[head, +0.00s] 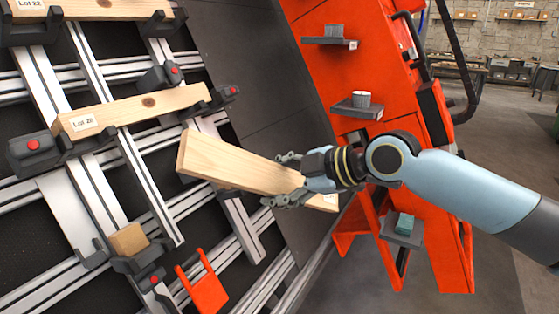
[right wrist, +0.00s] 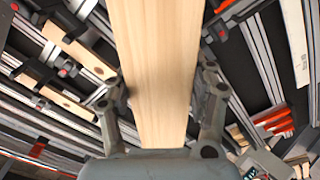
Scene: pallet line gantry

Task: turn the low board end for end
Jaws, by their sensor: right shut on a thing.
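A pale wooden board (head: 228,162) is held off the rack in my right gripper (head: 285,182). In the head view it slopes down from upper left to lower right, and the gripper is around it nearer its right end. A small white label shows near that right end, its text unreadable. In the right wrist view the board (right wrist: 153,60) runs away from the palm between the two fingers of the gripper (right wrist: 160,105). My left gripper is not in view.
Boards marked Lot 26 (head: 140,108) and Lot 22 (head: 100,8) rest in black clamps above. A wooden block (head: 128,240) sits in a lower holder. An orange bracket (head: 203,285) is below. An orange frame (head: 335,75) with small shelves stands right.

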